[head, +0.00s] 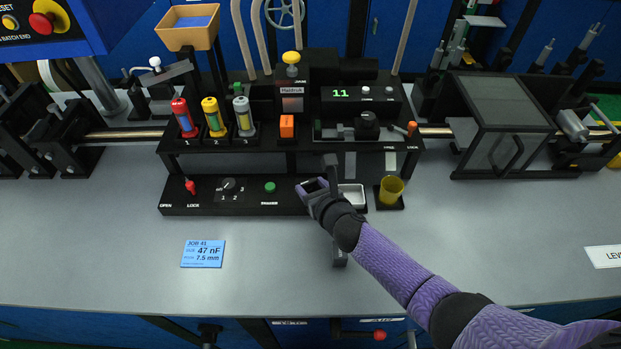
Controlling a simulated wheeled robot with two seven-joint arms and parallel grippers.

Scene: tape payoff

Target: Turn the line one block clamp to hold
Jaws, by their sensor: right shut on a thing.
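My right gripper (318,186) is in the middle, over the front of the black console, shut on a small dark thing that its own fingers mostly hide. I cannot make out which way that thing points. No part is clearly readable as the line one block clamp. A red lever (190,186) stands between the OPEN and LOCK labels at the console's left, apart from the gripper. My left gripper is not in view.
A numbered dial (229,188) and green button (269,187) are left of the gripper. A yellow cup (390,190) and white tray (352,196) are close on its right. Red, yellow and grey cylinders stand behind.

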